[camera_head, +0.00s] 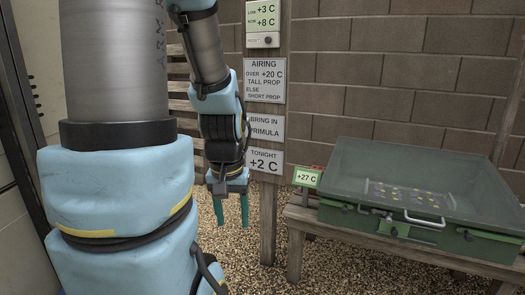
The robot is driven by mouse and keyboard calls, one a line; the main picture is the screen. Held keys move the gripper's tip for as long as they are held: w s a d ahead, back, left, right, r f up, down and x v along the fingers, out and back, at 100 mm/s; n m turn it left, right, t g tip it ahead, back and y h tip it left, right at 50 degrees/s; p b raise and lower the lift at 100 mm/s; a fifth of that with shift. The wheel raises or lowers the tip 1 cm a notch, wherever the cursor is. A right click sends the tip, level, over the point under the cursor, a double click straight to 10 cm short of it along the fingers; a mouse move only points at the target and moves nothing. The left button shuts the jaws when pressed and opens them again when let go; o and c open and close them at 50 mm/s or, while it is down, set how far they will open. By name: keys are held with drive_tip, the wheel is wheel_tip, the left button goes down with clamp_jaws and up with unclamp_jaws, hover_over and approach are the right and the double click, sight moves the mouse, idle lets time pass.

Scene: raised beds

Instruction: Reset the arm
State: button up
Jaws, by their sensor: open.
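My gripper (231,210) hangs fingers-down in the middle of the view, with two green fingertips apart and nothing between them. It is in front of the wooden post (268,215) and left of the green box, touching neither as far as I can see. My blue and grey arm fills the left of the view and hides what is behind it.
A green box (440,240) with a clear cover and a metal handle stands on a wooden bench (295,215) at right. A small display (307,177) beside it reads +27 C. Signs (264,82) hang on the post. Gravel (345,265) lies below. A block wall (400,75) stands behind.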

wheel_tip(320, 180, up, 20)
drive_tip(key=p, duration=1.8)
drive_tip(key=shift+r+p, duration=0.25)
drive_tip(key=shift+p, duration=0.15)
drive_tip(key=shift+f, duration=0.1)
